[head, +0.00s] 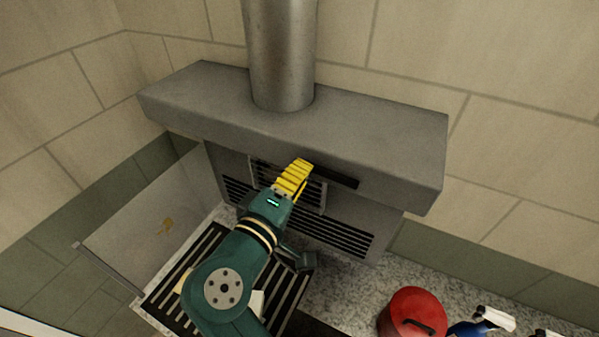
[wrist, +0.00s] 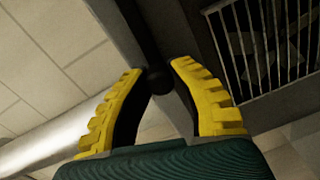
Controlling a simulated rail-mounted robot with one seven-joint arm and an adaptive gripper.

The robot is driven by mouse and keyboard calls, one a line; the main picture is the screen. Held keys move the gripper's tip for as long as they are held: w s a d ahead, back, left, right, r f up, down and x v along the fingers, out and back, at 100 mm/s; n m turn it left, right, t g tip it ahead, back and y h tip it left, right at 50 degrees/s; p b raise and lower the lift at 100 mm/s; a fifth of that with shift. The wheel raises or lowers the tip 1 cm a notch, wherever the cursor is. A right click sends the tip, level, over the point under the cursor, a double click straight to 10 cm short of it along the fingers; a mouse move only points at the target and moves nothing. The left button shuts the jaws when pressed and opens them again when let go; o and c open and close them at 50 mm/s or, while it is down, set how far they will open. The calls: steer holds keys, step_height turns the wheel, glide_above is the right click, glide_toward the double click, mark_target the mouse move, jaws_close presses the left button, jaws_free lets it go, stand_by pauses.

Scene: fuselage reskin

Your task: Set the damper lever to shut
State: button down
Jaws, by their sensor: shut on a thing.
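The damper lever (wrist: 146,45) shows in the wrist view as a dark rod ending in a round dark knob. The knob sits between my gripper's two yellow fingertips (wrist: 159,73), and the gripper is shut on it. In the head view my gripper (head: 297,170) is at the front face of the grey hood (head: 400,125), beside a dark slot (head: 340,179). The fingers hide the lever there. I cannot tell the lever's setting from these frames.
A metal flue pipe (head: 280,50) rises from the hood. Slatted grilles (head: 340,234) lie below its front edge. A clear panel (head: 140,215) stands at left. A red lidded pot (head: 412,312) and spray bottles (head: 482,322) stand on the speckled counter (head: 345,285) at lower right.

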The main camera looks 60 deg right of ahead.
steer(key=c, duration=0.8)
jaws_free()
steer(key=shift+c, duration=0.2)
steer(key=s+a, duration=0.1)
steer(key=a, duration=1.1)
steer(key=shift+r, duration=0.3)
